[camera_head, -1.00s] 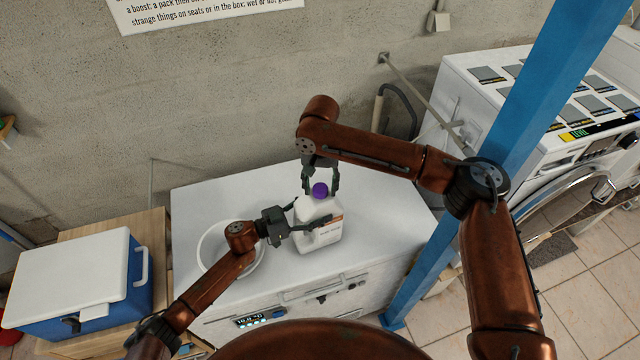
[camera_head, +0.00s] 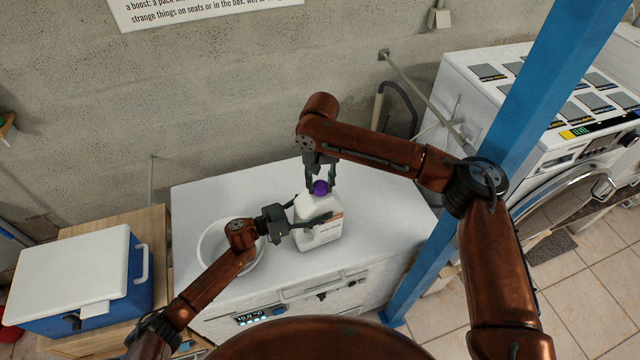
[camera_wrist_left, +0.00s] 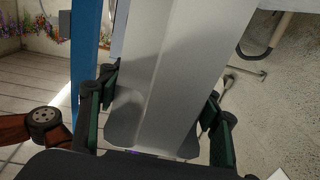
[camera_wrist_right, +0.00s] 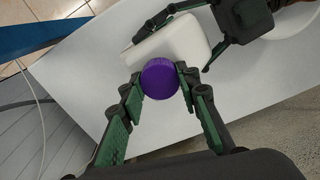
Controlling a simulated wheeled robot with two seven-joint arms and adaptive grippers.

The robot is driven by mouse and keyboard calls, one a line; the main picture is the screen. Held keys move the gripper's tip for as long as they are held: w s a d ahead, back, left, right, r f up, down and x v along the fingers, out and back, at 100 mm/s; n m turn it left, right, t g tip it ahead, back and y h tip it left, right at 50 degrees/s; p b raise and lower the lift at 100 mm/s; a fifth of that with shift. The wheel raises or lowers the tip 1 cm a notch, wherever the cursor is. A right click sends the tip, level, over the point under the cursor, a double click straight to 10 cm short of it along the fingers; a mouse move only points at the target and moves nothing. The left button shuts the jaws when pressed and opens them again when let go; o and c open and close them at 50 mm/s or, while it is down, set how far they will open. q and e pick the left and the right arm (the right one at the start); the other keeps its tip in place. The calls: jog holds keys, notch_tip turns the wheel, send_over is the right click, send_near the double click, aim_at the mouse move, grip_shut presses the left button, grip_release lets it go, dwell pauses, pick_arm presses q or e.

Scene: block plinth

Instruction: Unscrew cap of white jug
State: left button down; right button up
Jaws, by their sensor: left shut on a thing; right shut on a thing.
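The white jug (camera_head: 318,236) stands upright on the white chest top, its label facing front right. Its purple cap (camera_head: 320,188) sits at the jug's top; in the right wrist view the cap (camera_wrist_right: 160,79) is between the fingers. My left gripper (camera_head: 311,224) comes in from the left and is shut on the jug body. In the left wrist view the jug's pale side (camera_wrist_left: 175,80) fills the space between the fingers. My right gripper (camera_head: 320,184) reaches down from above and is shut on the cap. I cannot tell whether the cap has turned.
The white chest (camera_head: 375,205) has free room to the right of the jug. A white round basin (camera_head: 203,247) lies left of it, partly behind my left arm. A blue cooler (camera_head: 140,285) stands at left. A blue post (camera_head: 460,210) rises at right, near my right arm.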

jog(key=n, duration=1.3)
jog(key=shift+r+n, duration=0.1)
jog(key=shift+n, duration=0.3)
jog(key=n, duration=1.3)
jog(key=shift+r, duration=0.15)
jog(key=shift+r, duration=0.15)
jog(key=shift+r, duration=0.95)
